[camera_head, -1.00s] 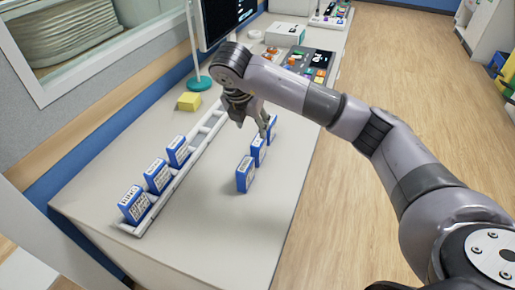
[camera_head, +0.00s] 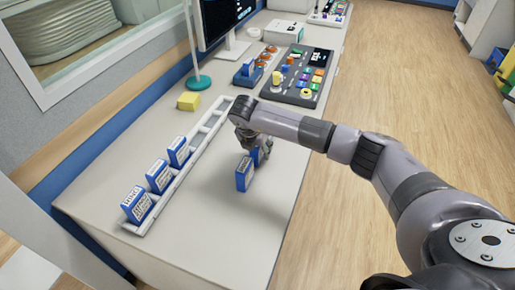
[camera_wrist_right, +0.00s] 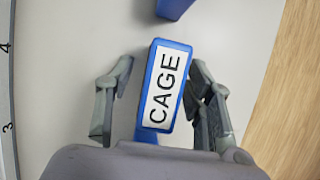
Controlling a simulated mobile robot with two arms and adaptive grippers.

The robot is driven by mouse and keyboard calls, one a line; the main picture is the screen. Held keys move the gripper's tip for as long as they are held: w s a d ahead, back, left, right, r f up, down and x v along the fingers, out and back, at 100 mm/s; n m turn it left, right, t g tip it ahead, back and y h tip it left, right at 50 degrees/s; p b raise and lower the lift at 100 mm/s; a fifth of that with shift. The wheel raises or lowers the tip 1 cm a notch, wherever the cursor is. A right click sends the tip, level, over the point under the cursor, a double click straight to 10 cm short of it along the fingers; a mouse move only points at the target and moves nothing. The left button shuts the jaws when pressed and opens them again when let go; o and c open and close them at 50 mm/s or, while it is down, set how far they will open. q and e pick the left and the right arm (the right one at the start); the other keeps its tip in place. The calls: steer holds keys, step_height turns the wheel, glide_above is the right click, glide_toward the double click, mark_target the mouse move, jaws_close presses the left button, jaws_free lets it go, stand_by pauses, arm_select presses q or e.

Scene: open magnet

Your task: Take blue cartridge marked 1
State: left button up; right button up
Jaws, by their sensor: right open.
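A blue cartridge (camera_head: 244,175) stands on the table, free of the rack. A second blue cartridge (camera_head: 257,156) stands just behind it, mostly hidden by my right gripper (camera_head: 252,145). In the right wrist view, a blue cartridge (camera_wrist_right: 165,88) with a white label reading "CAGE" lies between the spread fingers of my right gripper (camera_wrist_right: 160,103), with gaps beside it. Part of another blue cartridge (camera_wrist_right: 176,8) shows at the top edge. Three blue cartridges (camera_head: 135,205) (camera_head: 160,177) (camera_head: 179,152) stand in the white rack (camera_head: 190,158). I cannot read a 1 on any cartridge. My left gripper is not in view.
Rack numbers 3 and 4 show at the wrist view's left edge. A yellow block (camera_head: 188,101), a teal stand base (camera_head: 197,83) and a monitor (camera_head: 225,18) are farther back. A dark button panel (camera_head: 297,76) lies behind my gripper. The front table area is clear.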

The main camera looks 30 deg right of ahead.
steer(key=shift+f, duration=0.2)
steer(key=shift+c, duration=0.5)
jaws_close()
